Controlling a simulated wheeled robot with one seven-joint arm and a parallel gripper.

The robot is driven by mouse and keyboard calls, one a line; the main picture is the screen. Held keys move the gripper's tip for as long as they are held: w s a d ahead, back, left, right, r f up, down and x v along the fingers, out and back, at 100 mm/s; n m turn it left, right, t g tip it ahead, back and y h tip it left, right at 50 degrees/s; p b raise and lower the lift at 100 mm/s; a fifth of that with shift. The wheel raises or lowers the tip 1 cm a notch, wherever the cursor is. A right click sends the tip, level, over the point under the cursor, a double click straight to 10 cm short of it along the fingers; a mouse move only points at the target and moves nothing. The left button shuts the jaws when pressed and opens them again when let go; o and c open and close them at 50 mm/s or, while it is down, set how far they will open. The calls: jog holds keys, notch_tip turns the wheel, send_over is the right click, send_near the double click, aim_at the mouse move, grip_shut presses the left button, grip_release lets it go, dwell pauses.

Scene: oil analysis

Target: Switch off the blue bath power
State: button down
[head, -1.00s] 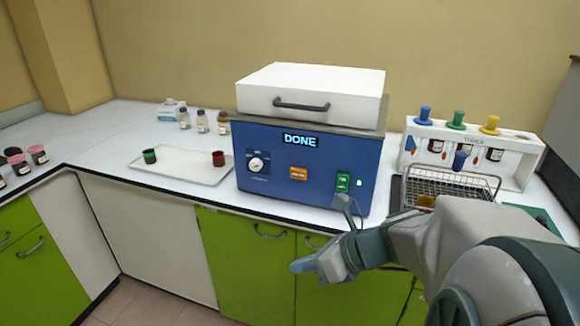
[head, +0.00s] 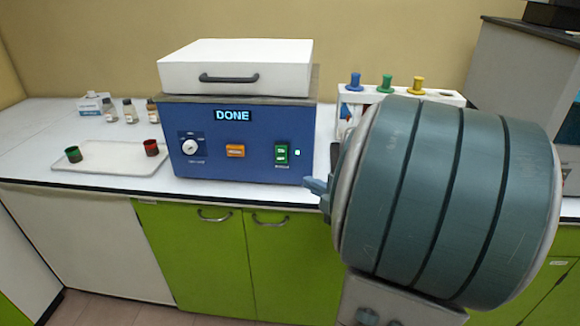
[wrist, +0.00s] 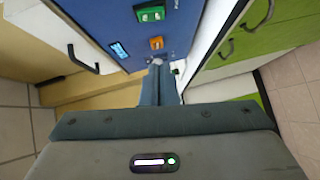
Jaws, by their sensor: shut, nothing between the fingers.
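The blue bath (head: 250,165) stands on the counter with a white lid on top, and its display (head: 233,115) reads DONE. On its front are a white dial (head: 190,147), an orange button (head: 235,151) and a green switch (head: 281,153) with a small white light beside it. In the wrist view the green switch (wrist: 149,12) is at the top and the orange button (wrist: 156,43) is below it. My gripper (wrist: 157,68) is shut and empty, with its fingertips pointing toward the bath's front panel. In the head view my gripper (head: 316,186) is mostly hidden behind my arm, right of and below the switch.
A white tray (head: 110,168) with a green and a red cup lies left of the bath. Small bottles (head: 130,111) stand behind it. A white rack (head: 395,95) with coloured knobs is to the right, partly hidden by my arm. Green cabinet doors (head: 205,265) are below the counter.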

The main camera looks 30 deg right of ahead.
jog(key=w, duration=0.1)
send_near(278, 159)
jog(key=w+a, duration=0.2)
jog(key=a, duration=0.1)
jog(key=shift+w+d+f, duration=0.15)
jog(key=shift+w+d, duration=0.15)
jog(key=shift+w, duration=0.3)
jog(key=shift+w+d+f, duration=0.15)
jog(key=shift+w+d, duration=0.15)
jog(key=shift+w, duration=0.35)
jog(key=shift+w+d+f, duration=0.15)
jog(key=shift+w+d, duration=0.15)
jog(key=shift+w, duration=0.3)
